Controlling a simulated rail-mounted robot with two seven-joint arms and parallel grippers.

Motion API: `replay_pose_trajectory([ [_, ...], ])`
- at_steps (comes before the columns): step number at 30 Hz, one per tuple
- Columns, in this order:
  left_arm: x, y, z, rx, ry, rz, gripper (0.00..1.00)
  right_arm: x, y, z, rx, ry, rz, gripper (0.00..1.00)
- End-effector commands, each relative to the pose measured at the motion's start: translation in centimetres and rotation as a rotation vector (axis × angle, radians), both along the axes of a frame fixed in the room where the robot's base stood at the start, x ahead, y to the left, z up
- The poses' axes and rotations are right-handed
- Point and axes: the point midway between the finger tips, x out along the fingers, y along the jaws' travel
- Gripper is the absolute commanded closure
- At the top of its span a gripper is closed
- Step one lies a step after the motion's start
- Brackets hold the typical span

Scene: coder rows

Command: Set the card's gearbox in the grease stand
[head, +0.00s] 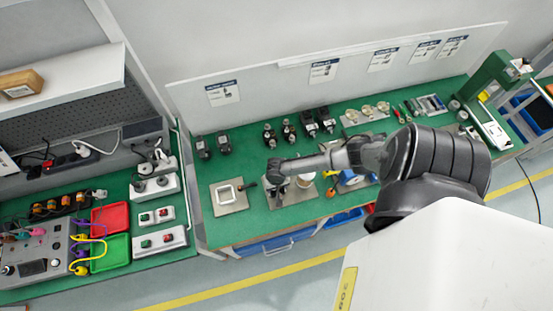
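Several small black gearbox-like units stand along the back of the green bench: a pair (212,145) at the left, a pair with shafts (279,133) in the middle and a pair (317,122) to their right. Several cards hang on the white back panel, the leftmost (222,92) above the left pair; their print is too small to read. A metal plate with a white square frame (228,196) lies at the bench's front left. I cannot tell which fixture is the grease stand. My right gripper (274,184) is low over the bench, right of that plate; its fingers are unclear. My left gripper is not in view.
A white round part (305,181) stands beside my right gripper, partly behind my arm. Clear discs on a plate (365,113) and tools lie further right. A green press (490,75) stands at the right end. A left bench holds red (110,217) and green (108,252) trays.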

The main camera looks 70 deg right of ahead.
Motion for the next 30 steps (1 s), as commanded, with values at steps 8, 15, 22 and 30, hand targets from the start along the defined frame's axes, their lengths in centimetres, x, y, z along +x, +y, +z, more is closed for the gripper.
replay_pose_trajectory([
  [8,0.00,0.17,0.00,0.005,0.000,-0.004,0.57,0.05,0.00,-0.05,0.000,-0.001,0.000,0.63],
  [15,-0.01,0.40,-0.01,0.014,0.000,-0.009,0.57,0.03,-0.01,-0.06,0.000,0.000,0.000,0.19],
  [22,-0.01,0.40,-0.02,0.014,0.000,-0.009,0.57,0.01,-0.01,-0.07,0.000,0.000,0.000,0.07],
  [30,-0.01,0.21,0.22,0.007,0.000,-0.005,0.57,-0.04,-0.04,0.75,-0.001,0.001,0.001,0.07],
])
